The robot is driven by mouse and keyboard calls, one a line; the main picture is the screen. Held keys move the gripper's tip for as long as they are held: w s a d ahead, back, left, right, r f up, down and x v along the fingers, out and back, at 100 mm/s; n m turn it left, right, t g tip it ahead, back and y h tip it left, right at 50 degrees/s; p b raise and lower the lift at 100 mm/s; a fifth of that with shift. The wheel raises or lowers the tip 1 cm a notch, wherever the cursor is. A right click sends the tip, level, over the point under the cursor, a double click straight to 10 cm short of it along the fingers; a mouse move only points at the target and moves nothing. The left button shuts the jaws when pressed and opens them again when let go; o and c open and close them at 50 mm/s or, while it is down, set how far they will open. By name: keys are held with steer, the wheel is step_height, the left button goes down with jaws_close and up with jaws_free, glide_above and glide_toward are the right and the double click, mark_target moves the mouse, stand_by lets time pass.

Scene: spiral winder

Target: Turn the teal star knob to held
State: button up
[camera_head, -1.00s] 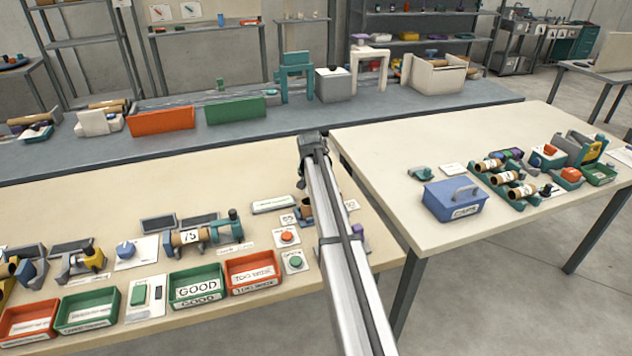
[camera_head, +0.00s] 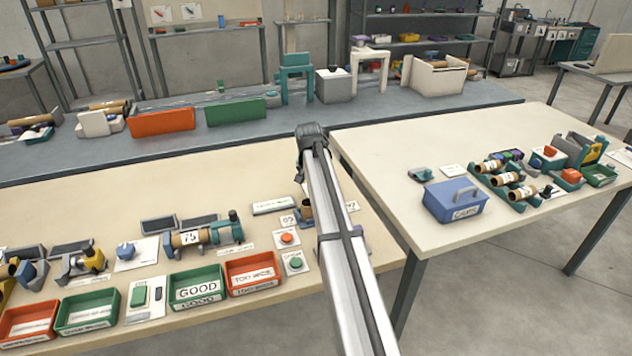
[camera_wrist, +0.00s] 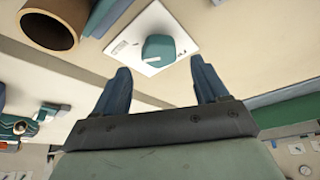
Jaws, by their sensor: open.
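The teal knob (camera_wrist: 158,50) sits on a white plate (camera_wrist: 128,46) with small printed marks in the wrist view. A pale pointer line runs across its lower part. My gripper (camera_wrist: 160,66) is open, with its two blue fingers apart and nothing between them. The knob lies just beyond the fingertips, roughly centred between them; I cannot tell the remaining distance. In the head view I cannot make out the knob or the fingers; my arm covers part of the bench there.
A cardboard tube (camera_wrist: 50,25) lies beside the plate at the upper left of the wrist view. In the head view, a red button (camera_head: 287,238), a green button (camera_head: 295,263) and an orange tray (camera_head: 253,270) stand left of my arm.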

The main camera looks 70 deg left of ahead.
steer(key=v, duration=0.9)
steer(key=shift+r, duration=0.3)
